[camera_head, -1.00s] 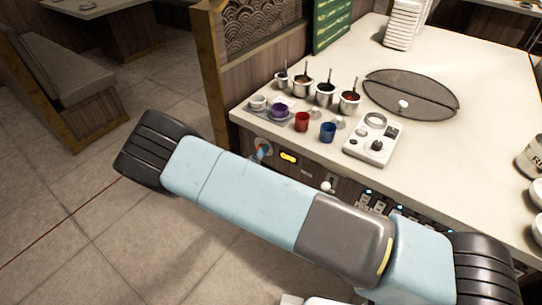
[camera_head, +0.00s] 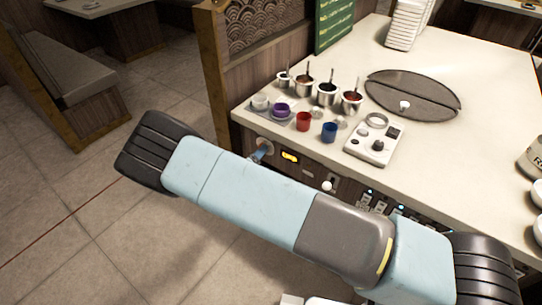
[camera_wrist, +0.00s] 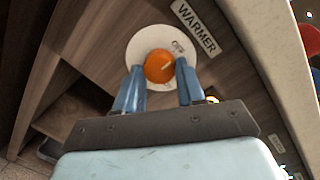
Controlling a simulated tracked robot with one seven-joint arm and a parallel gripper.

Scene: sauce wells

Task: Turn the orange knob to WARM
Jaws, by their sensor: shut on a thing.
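The orange knob (camera_wrist: 159,66) sits on a round white dial plate (camera_wrist: 146,42) in the wrist view. A short pale mark shows on the knob's face. The word OFF is readable at the plate's upper right, beside the knob; I cannot read a WARM mark. My gripper (camera_wrist: 159,69) has its two blue fingers on either side of the knob, shut on it. In the head view my gripper (camera_head: 262,151) is at the counter's front panel at the left, and the knob is hidden there by the gripper and arm.
A WARMER label (camera_wrist: 195,27) is beside the dial. A small lit yellow display (camera_head: 290,157) is right of the gripper. On the counter (camera_head: 480,75) above stand sauce pots (camera_head: 326,94), a red cup (camera_head: 303,121), a blue cup (camera_head: 329,131) and a white control box (camera_head: 375,143).

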